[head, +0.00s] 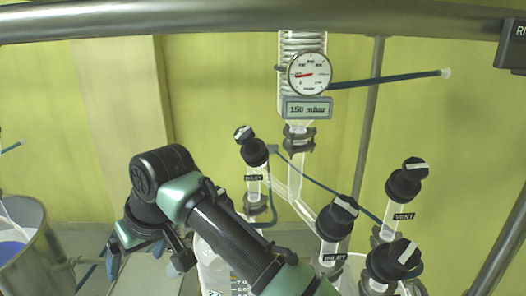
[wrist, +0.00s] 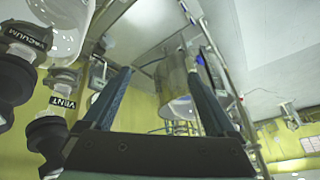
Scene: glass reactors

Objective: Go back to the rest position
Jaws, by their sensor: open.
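My gripper (head: 150,268) is in the lower left of the head view, partly behind my own arm. In the wrist view its two dark blue fingers (wrist: 158,68) stand wide apart. Nothing is held between them. A steel vessel shows in the gap, well beyond the fingertips. The gripper is apart from the glass reactor and its valves, which stand to its right in the head view.
Black-capped valves marked INLET (head: 335,222) and VENT (head: 405,186) crowd the right. A round gauge (head: 309,73) sits above a display (head: 307,108) reading 150 mbar. A steel vessel (head: 28,222) with blue contents stands left. A rail (head: 220,18) crosses the top.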

